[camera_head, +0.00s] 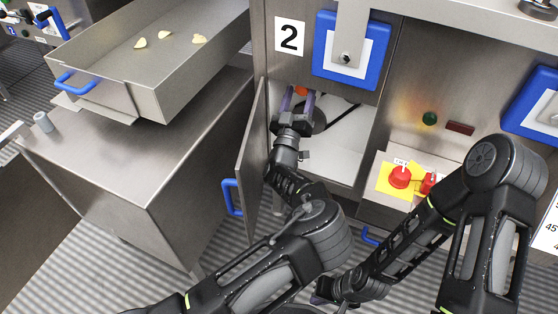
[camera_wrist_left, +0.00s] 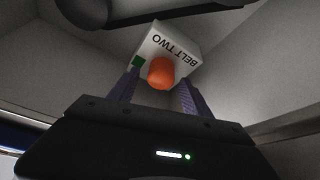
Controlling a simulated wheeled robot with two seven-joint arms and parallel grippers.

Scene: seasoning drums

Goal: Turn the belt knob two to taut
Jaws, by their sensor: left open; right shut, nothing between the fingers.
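The orange belt knob two (camera_wrist_left: 161,74) sits on a white box (camera_wrist_left: 176,48) lettered BELT TWO, inside the open cabinet marked 2. A small green mark (camera_wrist_left: 137,62) is on the box beside the knob. In the head view only a bit of the orange knob (camera_head: 301,90) shows. My left gripper (camera_head: 298,101) reaches into the cabinet. In the left wrist view its open fingers (camera_wrist_left: 158,92) stand one on each side of the knob, with gaps visible. Whether they overlap it in depth is unclear. My right gripper (camera_head: 324,292) is low at the bottom, shut and empty, partly hidden.
The cabinet door (camera_head: 251,165) stands open left of my left arm. A dark belt or cable (camera_head: 343,117) runs inside the cabinet. Red buttons (camera_head: 400,177) are on a panel to the right. A metal tray (camera_head: 105,72) with several pale chips is at upper left.

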